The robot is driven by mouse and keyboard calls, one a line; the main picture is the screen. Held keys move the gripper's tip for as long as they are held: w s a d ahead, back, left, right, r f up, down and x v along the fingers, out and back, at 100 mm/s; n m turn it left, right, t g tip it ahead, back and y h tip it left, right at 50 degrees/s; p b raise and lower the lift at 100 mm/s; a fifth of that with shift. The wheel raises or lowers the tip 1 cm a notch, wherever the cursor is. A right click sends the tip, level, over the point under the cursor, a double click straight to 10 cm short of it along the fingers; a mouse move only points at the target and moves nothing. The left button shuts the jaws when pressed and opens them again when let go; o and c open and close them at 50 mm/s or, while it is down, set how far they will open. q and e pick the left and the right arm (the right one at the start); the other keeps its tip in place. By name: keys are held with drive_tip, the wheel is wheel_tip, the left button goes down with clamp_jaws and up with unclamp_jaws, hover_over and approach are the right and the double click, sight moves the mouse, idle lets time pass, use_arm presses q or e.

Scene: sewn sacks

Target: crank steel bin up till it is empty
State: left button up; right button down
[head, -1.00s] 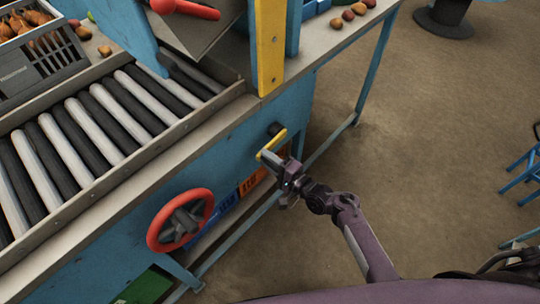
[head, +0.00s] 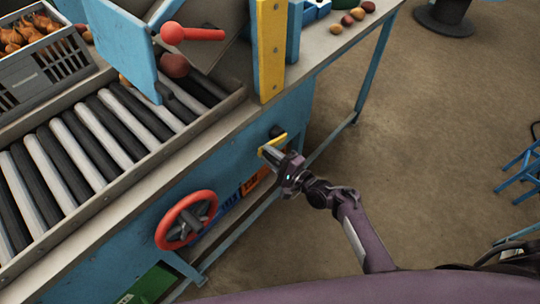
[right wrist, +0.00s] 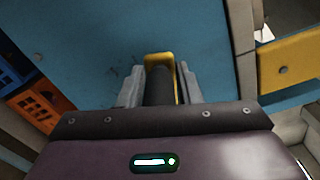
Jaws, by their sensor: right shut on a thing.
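The steel bin (head: 222,22) shows in part at the top of the head view, a grey metal tray behind the blue panel with the red lever. Its inside is mostly hidden. The crank (head: 270,151) has a yellow arm on the blue side of the bench and a dark grip. My right gripper (head: 279,159) is shut on the crank's grip. In the right wrist view the dark grip (right wrist: 158,86) lies between the two grey fingers, with the yellow arm behind it. My left gripper is not in view.
A dark red round object (head: 174,66) is by the rollers (head: 85,140), beside the blue panel (head: 122,45). A red handwheel (head: 186,220) is left of the crank. A grey crate (head: 35,85) holds onion-like produce. The floor at right is mostly clear.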

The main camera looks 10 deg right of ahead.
drive_tip(key=shift+w+d+r, duration=0.1)
drive_tip(key=c, duration=1.2)
unclamp_jaws()
drive_tip(key=shift+s+d, duration=0.25)
drive_tip(key=shift+s, duration=0.15)
drive_tip(key=shift+v, duration=3.5)
